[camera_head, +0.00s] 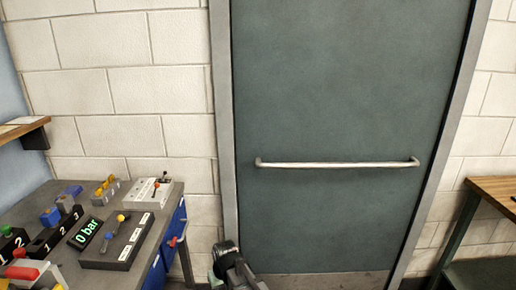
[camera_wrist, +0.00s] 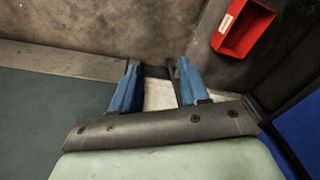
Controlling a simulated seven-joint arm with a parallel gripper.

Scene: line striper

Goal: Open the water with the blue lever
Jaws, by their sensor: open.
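A dark panel (camera_head: 120,254) with white labels lies on the bench at the left in the head view. It carries a lever with a blue knob (camera_head: 107,236) and, just behind it, one with a yellow knob (camera_head: 121,218). A display (camera_head: 85,234) beside the panel reads "0 bar". My gripper (camera_wrist: 156,78) shows in the wrist view with its two blue fingers apart and nothing between them. In the head view my arm's end shows at the bottom, right of the bench and apart from the lever; its fingers cannot be made out there. The levers are not in the wrist view.
The grey bench (camera_head: 160,225) also holds a pale box with an orange-tipped lever (camera_head: 156,184), yellow parts (camera_head: 105,186) and numbered black blocks. Blue drawers form its right side. A closed door (camera_head: 340,100) with a bar stands ahead. A red holder (camera_wrist: 243,28) shows in the wrist view.

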